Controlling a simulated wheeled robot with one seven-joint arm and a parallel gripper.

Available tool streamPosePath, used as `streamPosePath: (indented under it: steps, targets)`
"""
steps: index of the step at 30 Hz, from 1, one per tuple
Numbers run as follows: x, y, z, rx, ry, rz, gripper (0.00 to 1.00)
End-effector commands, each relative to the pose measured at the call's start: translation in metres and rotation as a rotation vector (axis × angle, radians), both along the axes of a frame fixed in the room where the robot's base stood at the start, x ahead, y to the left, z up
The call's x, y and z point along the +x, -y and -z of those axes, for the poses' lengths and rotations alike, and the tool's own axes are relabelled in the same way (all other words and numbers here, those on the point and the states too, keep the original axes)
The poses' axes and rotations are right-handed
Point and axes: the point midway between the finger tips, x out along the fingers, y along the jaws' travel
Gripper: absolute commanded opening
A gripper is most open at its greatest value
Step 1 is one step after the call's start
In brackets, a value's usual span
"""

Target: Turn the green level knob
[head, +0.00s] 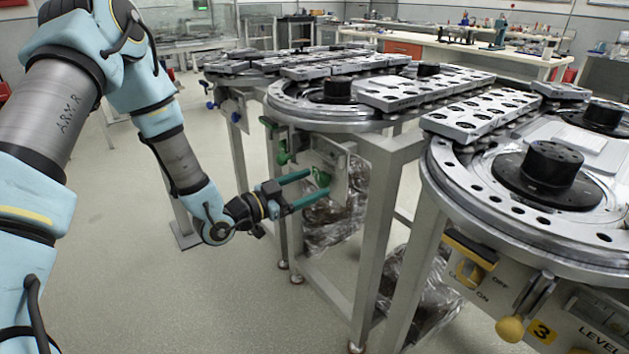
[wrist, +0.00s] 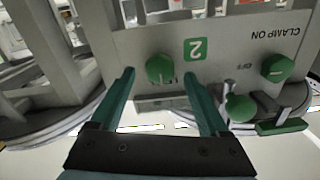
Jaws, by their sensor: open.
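A green knob (wrist: 160,69) beside the green number 2 plate sits on a light grey panel (wrist: 225,80); I take it as the level knob, its label not being readable. In the head view this green knob (head: 322,177) is partly behind the fingers. My gripper (head: 317,183) is open, with long teal fingers pointing at the panel. In the wrist view my gripper (wrist: 159,73) has its fingertips on either side of the knob, with a visible gap on both sides. I cannot tell the exact depth between fingertips and knob.
A second green knob (wrist: 278,68) is by the CLAMP ON and OFF marks. A green ball-ended lever (wrist: 240,108) and a green handle (wrist: 282,127) stick out nearby. A table leg (head: 378,240) stands right of the panel. The neighbouring station has yellow controls (head: 510,329). Floor to the left is clear.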

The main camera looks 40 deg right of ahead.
Motion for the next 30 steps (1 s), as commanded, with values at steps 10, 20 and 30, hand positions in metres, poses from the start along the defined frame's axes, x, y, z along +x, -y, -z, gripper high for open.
streamPosePath:
  steps: [10, 20, 30]
  targets:
    - [-0.001, 0.018, 0.000, 0.000, 0.000, -0.001, 0.79]
    - [-0.001, 0.018, 0.000, 0.001, 0.000, -0.001, 0.60]
    - [-0.001, 0.018, 0.000, 0.001, 0.000, -0.001, 0.21]
